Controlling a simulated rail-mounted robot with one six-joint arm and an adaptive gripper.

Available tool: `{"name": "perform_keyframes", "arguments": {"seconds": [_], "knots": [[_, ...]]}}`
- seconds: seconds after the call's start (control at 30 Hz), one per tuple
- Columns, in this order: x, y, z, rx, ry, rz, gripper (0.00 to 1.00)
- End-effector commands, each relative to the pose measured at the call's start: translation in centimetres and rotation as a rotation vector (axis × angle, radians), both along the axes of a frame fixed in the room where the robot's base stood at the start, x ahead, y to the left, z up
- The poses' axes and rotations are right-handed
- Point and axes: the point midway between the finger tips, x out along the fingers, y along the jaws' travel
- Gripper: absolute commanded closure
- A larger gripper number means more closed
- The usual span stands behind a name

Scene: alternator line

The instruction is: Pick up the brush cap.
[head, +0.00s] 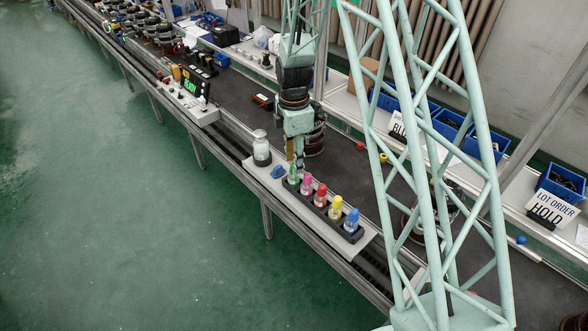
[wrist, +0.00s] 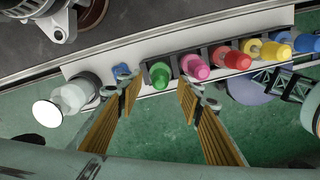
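A dark rack (head: 315,208) holds several small bottles with coloured caps. The green cap (wrist: 160,75) is at the left end of the row, then the pink cap (wrist: 195,67), red cap (wrist: 231,58), yellow cap (wrist: 265,50) and blue cap (wrist: 296,41). No label marks one as the brush cap. My gripper (wrist: 160,84) is open, with its yellow-ribbed fingers apart on either side of the green cap in the wrist view. I cannot tell whether they touch it. In the head view my gripper (head: 295,160) is low over the green end and partly hides that bottle.
A jar with a white lid (wrist: 47,113) and a small blue piece (wrist: 122,71) are left of the rack on the white tray (wrist: 140,46). The pink bottle stands close to the right finger. A dark conveyor runs behind.

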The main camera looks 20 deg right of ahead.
Motion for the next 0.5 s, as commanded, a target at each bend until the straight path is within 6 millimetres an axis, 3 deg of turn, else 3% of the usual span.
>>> {"name": "perform_keyframes", "arguments": {"seconds": [0.2,0.5], "knots": [[0.0,0.0,-1.5,0.000,0.001,0.000,0.66],[0.0,0.0,-1.7,0.000,0.000,0.000,0.66]]}}
